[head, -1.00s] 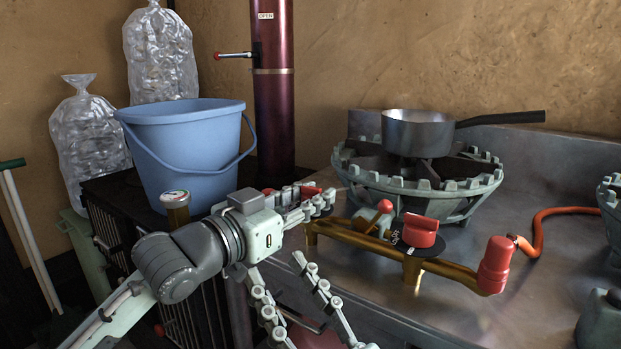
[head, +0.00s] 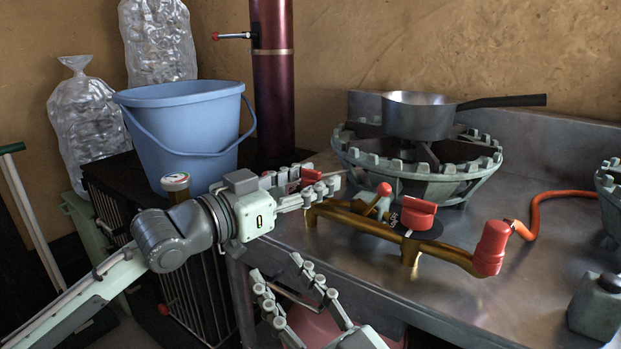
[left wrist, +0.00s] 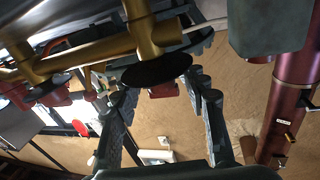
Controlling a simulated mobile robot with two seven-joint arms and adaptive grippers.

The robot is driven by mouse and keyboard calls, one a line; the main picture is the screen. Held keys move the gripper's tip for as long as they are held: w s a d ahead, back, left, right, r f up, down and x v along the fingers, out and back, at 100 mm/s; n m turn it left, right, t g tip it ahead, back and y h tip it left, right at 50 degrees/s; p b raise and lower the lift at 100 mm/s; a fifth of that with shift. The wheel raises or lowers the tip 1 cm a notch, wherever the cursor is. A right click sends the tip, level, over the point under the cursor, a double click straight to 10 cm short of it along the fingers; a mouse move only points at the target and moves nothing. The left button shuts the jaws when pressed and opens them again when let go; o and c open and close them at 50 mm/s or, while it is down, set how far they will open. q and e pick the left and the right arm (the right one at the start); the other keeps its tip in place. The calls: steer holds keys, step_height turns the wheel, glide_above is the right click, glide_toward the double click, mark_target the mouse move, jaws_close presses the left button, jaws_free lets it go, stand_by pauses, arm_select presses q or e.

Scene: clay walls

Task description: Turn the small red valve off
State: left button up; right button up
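A small red valve handle (head: 311,176) shows in the head view between the fingers of my left gripper (head: 335,188), at the left end of the brass pipe (head: 345,217). The fingers partly hide it. In the left wrist view, the fingers (left wrist: 170,95) are spread, with a red handle (left wrist: 163,91) under a black disc (left wrist: 157,69) between them; I cannot see contact. A larger red valve (head: 418,213) on a black dial and a red-tipped lever (head: 384,189) are farther right on the pipe. My right gripper (head: 278,263) is open and empty, low in front of the counter.
A burner ring (head: 400,165) with a steel pan (head: 418,117) stands behind the pipe. A red cylinder (head: 491,248) and orange hose (head: 537,212) are at its right end. A blue bucket (head: 182,135) is behind my left arm. The counter (head: 480,305) is clear in front.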

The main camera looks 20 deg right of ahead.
arm_select(q)
steer(key=v, duration=1.2)
stand_by(0.3)
